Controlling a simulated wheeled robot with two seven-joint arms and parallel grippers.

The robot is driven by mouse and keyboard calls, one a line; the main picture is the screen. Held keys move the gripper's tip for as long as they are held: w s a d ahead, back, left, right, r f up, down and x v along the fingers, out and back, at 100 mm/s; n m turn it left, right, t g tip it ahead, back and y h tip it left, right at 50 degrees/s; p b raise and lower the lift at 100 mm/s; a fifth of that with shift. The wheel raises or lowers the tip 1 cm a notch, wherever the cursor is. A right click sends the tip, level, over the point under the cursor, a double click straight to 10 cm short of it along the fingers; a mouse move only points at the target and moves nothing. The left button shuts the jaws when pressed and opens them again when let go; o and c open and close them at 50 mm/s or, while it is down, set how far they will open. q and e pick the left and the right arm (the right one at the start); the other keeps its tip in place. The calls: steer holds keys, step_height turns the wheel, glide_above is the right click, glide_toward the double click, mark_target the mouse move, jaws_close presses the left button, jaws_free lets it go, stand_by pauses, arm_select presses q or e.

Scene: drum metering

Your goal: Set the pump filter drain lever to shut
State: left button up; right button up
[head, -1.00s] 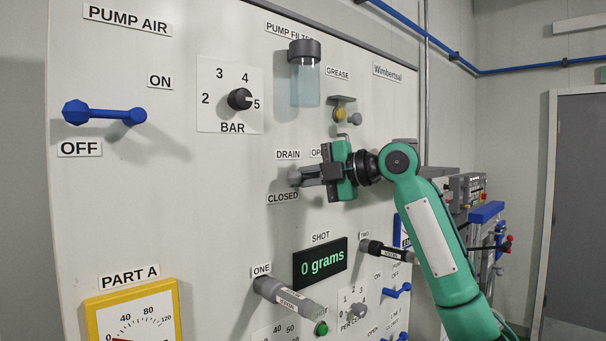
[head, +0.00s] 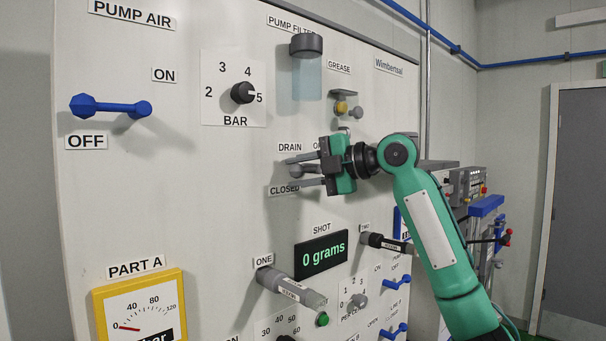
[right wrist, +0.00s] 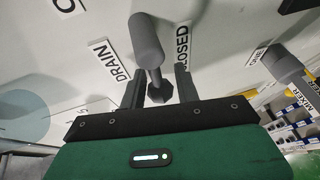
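The grey drain lever (head: 295,171) is on the white panel, between the DRAIN label (head: 289,147) above and the CLOSED label (head: 284,190) below. It lies roughly level, its right part hidden by my right gripper (head: 306,171). That gripper is open, with one finger above the lever and one below. In the right wrist view the lever (right wrist: 147,42) runs down to a hexagonal end between the two spread fingers, with visible gaps. The OPEN label is mostly hidden behind the gripper. My left gripper is not in view.
The filter bowl (head: 306,75) and the grease fitting (head: 342,106) stick out above the gripper. The shot display (head: 320,254) and the grey handle at ONE (head: 285,286) are below. The panel left of the drain lever is fairly clear.

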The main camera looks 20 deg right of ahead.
steer(key=shift+s+d, duration=0.2)
steer(key=shift+d, duration=0.3)
steer(key=b+v, duration=0.4)
steer(key=v, duration=0.9)
steer(key=shift+a, duration=0.2)
steer(key=shift+s+r, duration=0.15)
